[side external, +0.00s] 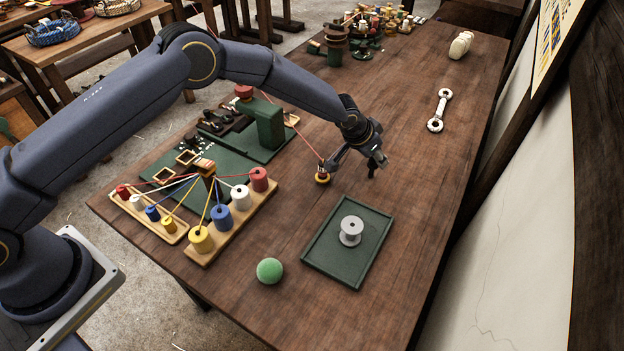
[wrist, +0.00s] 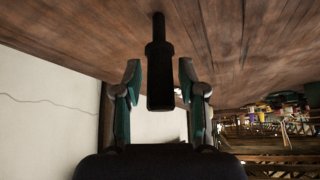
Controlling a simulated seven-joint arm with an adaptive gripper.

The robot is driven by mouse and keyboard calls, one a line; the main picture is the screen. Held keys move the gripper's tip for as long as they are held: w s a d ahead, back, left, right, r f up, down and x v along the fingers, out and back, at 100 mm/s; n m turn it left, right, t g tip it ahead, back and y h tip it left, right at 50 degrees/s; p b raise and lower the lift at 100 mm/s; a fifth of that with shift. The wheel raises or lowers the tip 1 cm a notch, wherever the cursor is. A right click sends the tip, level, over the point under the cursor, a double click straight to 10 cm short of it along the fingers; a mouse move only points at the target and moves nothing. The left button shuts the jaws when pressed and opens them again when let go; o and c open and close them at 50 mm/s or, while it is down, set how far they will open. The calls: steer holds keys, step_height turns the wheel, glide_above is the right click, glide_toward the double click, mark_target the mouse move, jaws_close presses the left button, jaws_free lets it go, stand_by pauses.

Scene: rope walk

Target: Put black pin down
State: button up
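The black pin (wrist: 159,75) shows in the wrist view between the two fingers of my gripper (wrist: 160,65), with its thick part toward my palm and its thin end toward the table. A narrow gap shows on each side of the pin, so the fingers are open around it and not pressed on it. In the side view, the pin (side external: 372,171) is a small dark upright shape under my gripper (side external: 360,157), close to the wooden table (side external: 420,200). I cannot tell for sure whether its lower end touches the table.
A green tray (side external: 325,262) holding a grey spool (side external: 350,231) lies in front, with a green ball (side external: 269,270) beside it. Spool racks (side external: 235,225) stand further left.

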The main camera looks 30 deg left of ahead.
steer(key=shift+o, duration=0.3)
steer(key=shift+r, duration=0.1)
steer(key=shift+r, duration=0.25)
steer(key=s+a+r+n+y, duration=0.1)
steer(key=s+a+r, duration=0.4)
steer(key=r, duration=0.3)
steer(key=s+a+r, duration=0.4)
steer(key=r, duration=0.4)
steer(key=s+a+r+n+y, duration=0.1)
steer(key=s+a+r, duration=0.4)
steer(key=r, duration=0.3)
steer(key=s+a+r+n, duration=0.1)
steer(key=s+a+r, duration=0.2)
steer(key=s+a, duration=0.3)
steer(key=s+a+r, duration=0.3)
steer(key=s+a, duration=0.1)
steer(key=s, duration=0.4)
steer(key=s+a+f+n, duration=0.1)
steer(key=s+a+f, duration=0.1)
steer(key=s, duration=1.1)
steer(key=shift+a+n+y, duration=0.25)
steer(key=shift+n+y, duration=0.05)
steer(key=shift+r, duration=0.1)
